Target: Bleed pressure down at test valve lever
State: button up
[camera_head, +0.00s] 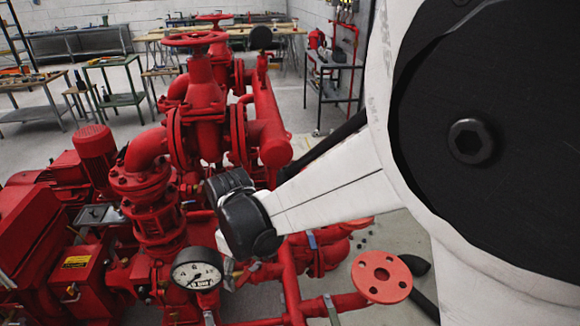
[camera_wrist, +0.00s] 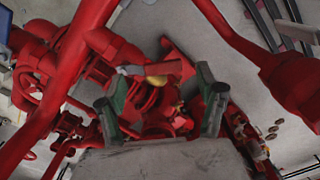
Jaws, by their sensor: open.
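My gripper (camera_wrist: 162,92) is open in the wrist view, with its two green-grey fingers spread apart and no object held. A small brass-yellow fitting (camera_wrist: 157,82) with a grey piece beside it shows between the fingers; I cannot tell whether this is the test valve lever. In the head view my gripper (camera_head: 229,272) is partly hidden under my black wrist, just right of a round white pressure gauge (camera_head: 197,275).
Red pump pipework (camera_head: 205,100) with handwheels fills the left and middle. A red flange (camera_head: 381,277) stands at the lower right. In the wrist view, a red pipe (camera_wrist: 62,85) crosses the left side. Workbenches (camera_head: 115,82) stand at the back, with bare floor before them.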

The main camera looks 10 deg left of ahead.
jog(key=shift+f+b, duration=0.3)
jog(key=shift+f, duration=0.6)
jog(key=c, duration=1.7)
